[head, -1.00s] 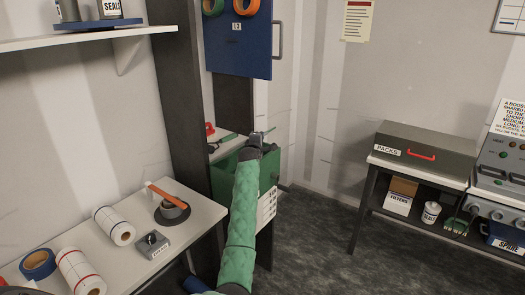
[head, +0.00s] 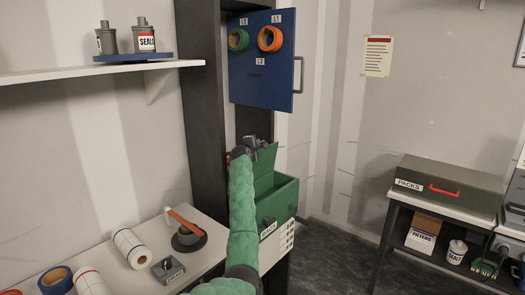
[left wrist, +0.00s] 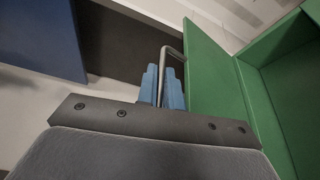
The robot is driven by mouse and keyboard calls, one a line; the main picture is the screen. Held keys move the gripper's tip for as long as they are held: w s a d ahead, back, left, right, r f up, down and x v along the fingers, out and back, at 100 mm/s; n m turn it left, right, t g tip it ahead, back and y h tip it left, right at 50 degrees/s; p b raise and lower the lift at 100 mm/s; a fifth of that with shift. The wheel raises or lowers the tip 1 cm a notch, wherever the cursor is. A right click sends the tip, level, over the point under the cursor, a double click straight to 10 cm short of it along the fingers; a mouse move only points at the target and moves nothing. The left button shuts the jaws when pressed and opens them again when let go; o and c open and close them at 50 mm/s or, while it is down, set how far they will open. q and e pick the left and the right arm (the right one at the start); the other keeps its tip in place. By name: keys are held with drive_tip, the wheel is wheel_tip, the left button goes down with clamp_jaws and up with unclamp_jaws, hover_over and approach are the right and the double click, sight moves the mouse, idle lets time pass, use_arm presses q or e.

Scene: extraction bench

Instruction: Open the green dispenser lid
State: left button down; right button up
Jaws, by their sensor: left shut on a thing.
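The green dispenser (head: 280,203) stands beside the dark post, with its lid (head: 265,163) tilted up at the back and the top open. The lid (left wrist: 212,85) and the dispenser's green inside (left wrist: 288,85) also show in the left wrist view. My left gripper (head: 250,146) is at the lid's upper edge. In the left wrist view its blue fingers (left wrist: 163,88) are shut on the lid's thin metal handle (left wrist: 172,51). In the head view my own gripper and arm hide part of the lid and the handle. My right gripper is not in view.
A blue panel (head: 262,87) with orange and green rings hangs open above the dispenser. A white table (head: 209,215) with rolls and a tape dispenser is at left. A grey PACKS box (head: 450,178) is at right. The floor (head: 335,255) between is clear.

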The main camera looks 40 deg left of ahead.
use_arm(q)
drive_tip(key=shift+a, duration=0.7)
drive_tip(key=c, duration=1.5)
unclamp_jaws()
drive_tip(key=shift+c, duration=0.2)
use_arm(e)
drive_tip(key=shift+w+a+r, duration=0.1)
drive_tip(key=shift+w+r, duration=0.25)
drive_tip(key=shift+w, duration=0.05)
